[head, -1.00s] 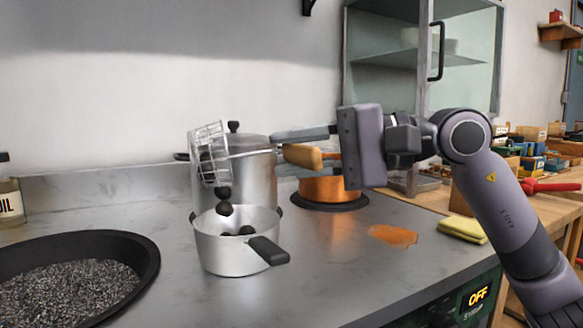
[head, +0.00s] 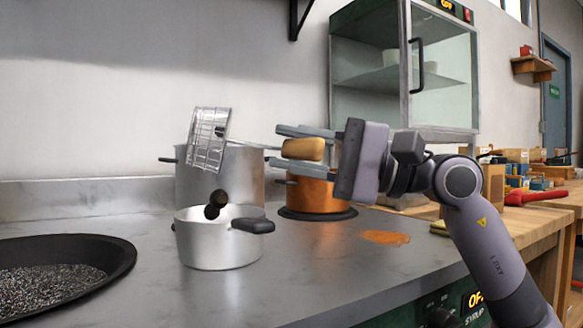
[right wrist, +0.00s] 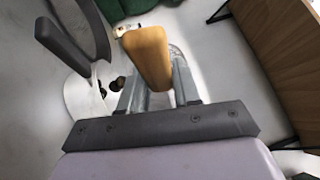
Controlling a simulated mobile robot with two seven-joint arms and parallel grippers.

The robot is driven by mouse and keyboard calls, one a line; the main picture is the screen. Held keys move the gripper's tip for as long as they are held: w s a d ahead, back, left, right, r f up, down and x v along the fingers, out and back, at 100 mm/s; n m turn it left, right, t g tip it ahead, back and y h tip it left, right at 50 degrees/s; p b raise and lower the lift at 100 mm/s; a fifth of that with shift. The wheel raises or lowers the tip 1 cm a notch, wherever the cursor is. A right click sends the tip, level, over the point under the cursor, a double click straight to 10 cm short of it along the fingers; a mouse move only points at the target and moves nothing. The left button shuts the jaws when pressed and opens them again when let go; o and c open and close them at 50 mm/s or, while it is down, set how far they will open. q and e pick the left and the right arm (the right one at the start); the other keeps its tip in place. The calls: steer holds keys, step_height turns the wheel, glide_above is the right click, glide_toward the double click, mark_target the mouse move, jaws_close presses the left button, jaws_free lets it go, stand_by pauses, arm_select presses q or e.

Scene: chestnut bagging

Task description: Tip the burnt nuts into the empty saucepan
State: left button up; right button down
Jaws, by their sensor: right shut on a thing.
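My right gripper (head: 275,147) is shut on the wooden handle (head: 303,149) of a wire basket (head: 208,138). The basket is steeply tipped above the steel saucepan (head: 217,246), with no nuts visible in it. Two dark burnt nuts (head: 215,204) show at the saucepan's mouth, apparently above or just inside the far rim; I cannot tell if they are falling. The pan's inside is mostly hidden. In the right wrist view the handle (right wrist: 148,55) sits between the fingers, and dark nuts (right wrist: 117,83) show beside it. My left gripper is not in view.
A large steel pot (head: 245,180) stands close behind the saucepan. A copper pot (head: 318,196) stands to its right. A wide black pan (head: 122,262) of dark grains is at lower left. An orange spill (head: 386,238) lies on the counter. A glass cabinet (head: 400,75) stands behind.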

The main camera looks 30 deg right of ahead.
arm_select(q)
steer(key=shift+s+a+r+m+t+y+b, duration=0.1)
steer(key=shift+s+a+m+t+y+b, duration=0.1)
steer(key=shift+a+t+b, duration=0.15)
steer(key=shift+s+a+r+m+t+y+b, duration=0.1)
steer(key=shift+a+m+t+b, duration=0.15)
steer(key=shift+b, duration=0.2)
arm_select(e)
steer(key=shift+s+d+f+m+t+y, duration=0.1)
steer(key=shift+d+f+m+t+y, duration=0.1)
steer(key=shift+f+m+t+y, duration=0.45)
steer(key=shift+d+f+m+t+y, duration=0.15)
steer(key=shift+f+m+t+y, duration=0.3)
steer(key=shift+f+t, duration=0.35)
